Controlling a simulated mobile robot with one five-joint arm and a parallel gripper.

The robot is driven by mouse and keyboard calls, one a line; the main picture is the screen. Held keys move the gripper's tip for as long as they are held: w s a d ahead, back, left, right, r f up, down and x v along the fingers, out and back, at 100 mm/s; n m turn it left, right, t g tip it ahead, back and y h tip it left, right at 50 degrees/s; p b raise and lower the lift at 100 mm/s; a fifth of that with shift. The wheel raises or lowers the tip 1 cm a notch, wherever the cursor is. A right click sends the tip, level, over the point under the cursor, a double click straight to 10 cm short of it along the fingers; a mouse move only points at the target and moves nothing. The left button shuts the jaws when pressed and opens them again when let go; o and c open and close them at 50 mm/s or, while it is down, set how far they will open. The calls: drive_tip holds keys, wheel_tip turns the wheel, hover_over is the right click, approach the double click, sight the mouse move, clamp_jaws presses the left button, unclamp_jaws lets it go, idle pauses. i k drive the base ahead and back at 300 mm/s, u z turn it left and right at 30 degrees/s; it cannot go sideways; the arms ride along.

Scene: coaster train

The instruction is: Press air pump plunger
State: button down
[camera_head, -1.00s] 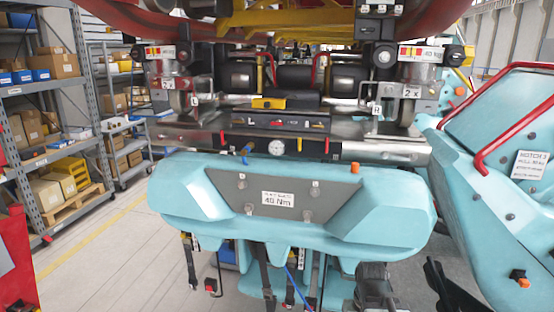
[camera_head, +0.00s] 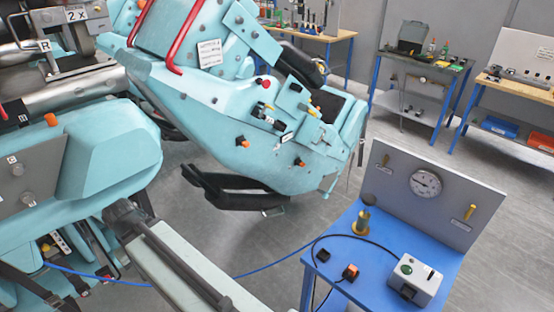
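The likely air pump (camera_head: 362,222) is a small brass-coloured upright body near the back left of a blue bench (camera_head: 331,270). A dark round knob (camera_head: 369,199), apparently its plunger top, stands above it. I cannot tell how far the plunger is down. A black hose or cable curves close by the pump's base. My gripper is not clearly seen in the head view.
A grey panel (camera_head: 395,169) with a round gauge (camera_head: 425,183) stands behind the pump. A white control box (camera_head: 415,280) sits at the bench's front right. Teal train cars (camera_head: 203,101) fill the left and middle. Open grey floor lies between.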

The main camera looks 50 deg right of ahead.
sight(368, 199)
drive_tip(key=z, duration=1.2)
drive_tip(key=k, duration=1)
drive_tip(key=u, duration=0.1)
drive_tip(key=i, duration=1)
drive_tip(key=z, duration=0.1)
